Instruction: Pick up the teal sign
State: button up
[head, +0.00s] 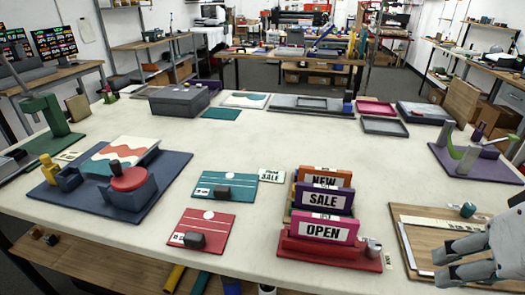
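No upright teal sign with lettering is clear to me. A flat teal board (224,192) with white lines lies mid-table, a small dark block on it; I cannot tell if it is the sign. Upright signs stand in a row at front centre: an orange NEW sign (325,177), a purple SALE sign (325,199) and a pink OPEN sign (323,230), the pink one in a red holder (326,250). My gripper (438,269) is at the lower right over a wooden board, its fingers apart with nothing seen between them, well right of the signs.
A red board (203,234) with a dark block lies in front of the teal one. A navy tray (55,190) with a stamp-like press is at left. A teal sheet (221,114), grey box (180,101) and trays are behind.

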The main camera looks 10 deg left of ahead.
aim_at(226, 182)
jog(key=i+j+z, duration=0.25)
jog(key=j, duration=0.9)
jog(key=j+z, duration=0.3)
jog(key=j, duration=0.8)
jog(key=k, duration=0.05)
